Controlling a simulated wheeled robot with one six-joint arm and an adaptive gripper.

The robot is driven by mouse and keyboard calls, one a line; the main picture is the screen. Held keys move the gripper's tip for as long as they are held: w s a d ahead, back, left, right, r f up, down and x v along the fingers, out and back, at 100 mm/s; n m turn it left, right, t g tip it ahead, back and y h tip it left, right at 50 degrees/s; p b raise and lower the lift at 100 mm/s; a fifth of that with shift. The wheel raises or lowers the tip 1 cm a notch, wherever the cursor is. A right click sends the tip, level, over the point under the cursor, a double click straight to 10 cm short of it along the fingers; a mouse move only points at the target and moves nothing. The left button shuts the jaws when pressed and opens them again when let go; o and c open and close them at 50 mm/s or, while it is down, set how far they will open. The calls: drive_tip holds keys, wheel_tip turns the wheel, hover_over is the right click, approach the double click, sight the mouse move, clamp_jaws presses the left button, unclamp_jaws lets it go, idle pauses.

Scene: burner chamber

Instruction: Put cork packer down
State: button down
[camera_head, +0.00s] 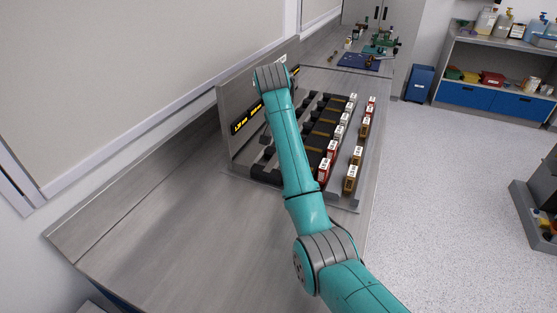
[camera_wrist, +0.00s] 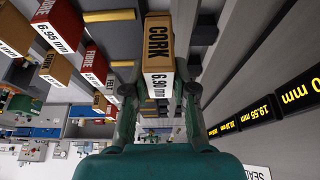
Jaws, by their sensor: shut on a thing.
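The cork packer (camera_wrist: 160,45) is a brown block with "CORK" on one face and "6.90 mm" on a white face. My gripper (camera_wrist: 160,88) is shut on it, with one finger on each side in the wrist view. In the head view my arm covers the held packer, and I cannot make it out there. The arm reaches over a grey rack (camera_head: 341,202) with dark slots. Whether the packer touches the rack is unclear.
Red and brown labelled blocks stand in rows on the rack, such as a red one (camera_head: 324,169) and a brown one (camera_head: 350,179). A black display with yellow digits (camera_head: 240,121) is on the rack's upright back panel. The near bench top (camera_head: 190,235) is clear.

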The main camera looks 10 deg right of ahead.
wheel_tip(320, 180, down, 3)
drive_tip(key=shift+a+r, duration=0.1)
drive_tip(key=shift+a, duration=0.05)
drive_tip(key=shift+f, duration=2)
drive_tip(key=shift+f, duration=0.15)
drive_tip(key=c, duration=0.9)
unclamp_jaws()
drive_tip(key=shift+c, duration=0.2)
